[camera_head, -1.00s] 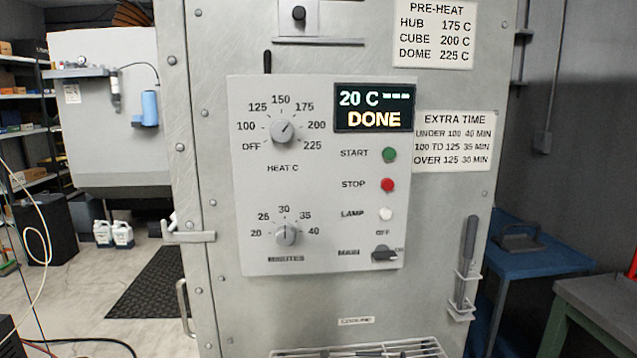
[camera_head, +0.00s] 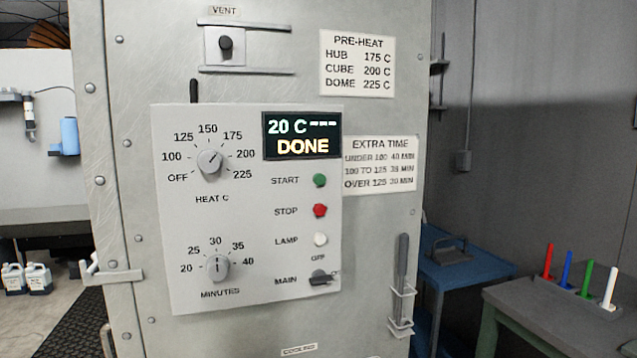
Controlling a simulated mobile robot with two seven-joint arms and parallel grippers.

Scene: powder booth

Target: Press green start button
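The green start button (camera_head: 320,180) is on the upper right part of the grey control panel (camera_head: 180,250), beside the word START. The red stop button (camera_head: 320,210) is right below it, and the white lamp button (camera_head: 321,239) is below that. The display (camera_head: 302,135) above reads 20 C and DONE. The heat knob (camera_head: 210,161) points between 175 and 200. The minutes knob (camera_head: 216,267) points near 30. Neither of my grippers is in view.
A vent slide (camera_head: 225,43) is above the panel. A latch handle (camera_head: 105,270) sticks out at the oven's left edge. A grey tool (camera_head: 402,265) hangs in a holder on the right. A blue table (camera_head: 470,268) and a bench (camera_head: 545,310) with coloured sticks stand at the right.

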